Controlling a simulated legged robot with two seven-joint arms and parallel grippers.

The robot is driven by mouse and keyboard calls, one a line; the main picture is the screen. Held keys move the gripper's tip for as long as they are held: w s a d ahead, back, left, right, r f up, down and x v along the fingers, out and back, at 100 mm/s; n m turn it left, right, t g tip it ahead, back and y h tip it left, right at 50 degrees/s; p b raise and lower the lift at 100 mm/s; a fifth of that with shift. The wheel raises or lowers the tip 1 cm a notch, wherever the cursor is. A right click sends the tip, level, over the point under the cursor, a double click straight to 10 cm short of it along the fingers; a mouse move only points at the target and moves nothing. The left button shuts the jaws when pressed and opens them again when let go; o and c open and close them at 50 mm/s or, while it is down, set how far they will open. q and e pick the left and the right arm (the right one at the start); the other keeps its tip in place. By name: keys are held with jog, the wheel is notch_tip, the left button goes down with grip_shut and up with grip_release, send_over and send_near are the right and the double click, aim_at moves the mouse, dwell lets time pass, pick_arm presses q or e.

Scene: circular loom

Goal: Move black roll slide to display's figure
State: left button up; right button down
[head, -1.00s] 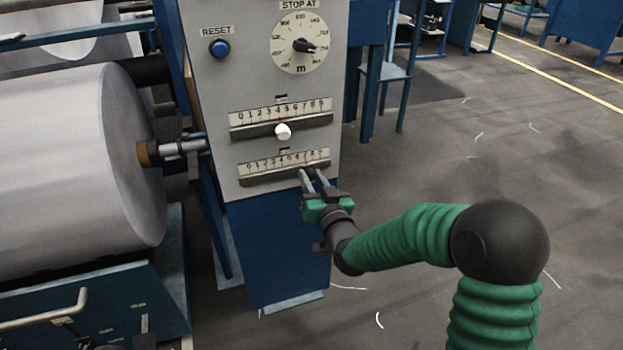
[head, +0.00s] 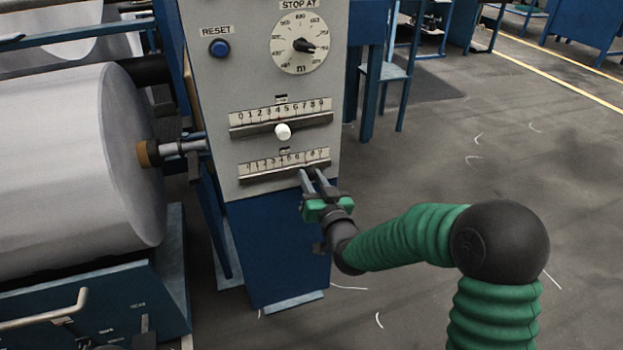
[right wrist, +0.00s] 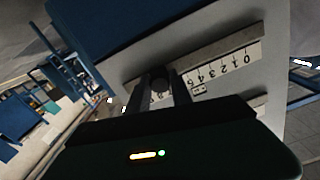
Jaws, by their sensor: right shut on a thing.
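The lower slide on the grey control panel has a numbered scale (head: 285,161) over a dark metal rail (head: 270,175). In the right wrist view its black knob (right wrist: 160,84) sits between the fingers of my right gripper (right wrist: 163,76). In the head view my right gripper (head: 312,173) is shut on this knob, right of the scale's middle, toward the higher figures. The fingers hide the exact scale mark. A small display (head: 285,149) sits above the scale, its figure too small to read. It also shows in the right wrist view (right wrist: 199,89). My left gripper is not in view.
Above is a second slide with a white knob (head: 282,131). Higher are a blue reset button (head: 219,48) and a round dial (head: 300,44). The floor (head: 480,130) on the right is open.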

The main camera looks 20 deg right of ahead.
jog(key=d, duration=0.3)
jog(key=shift+d+p, duration=0.35)
jog(key=shift+d, duration=0.4)
jog(key=c, duration=1.5)
grip_release()
jog(key=o, duration=0.4)
jog(key=shift+d, duration=0.1)
jog(key=shift+c, duration=0.2)
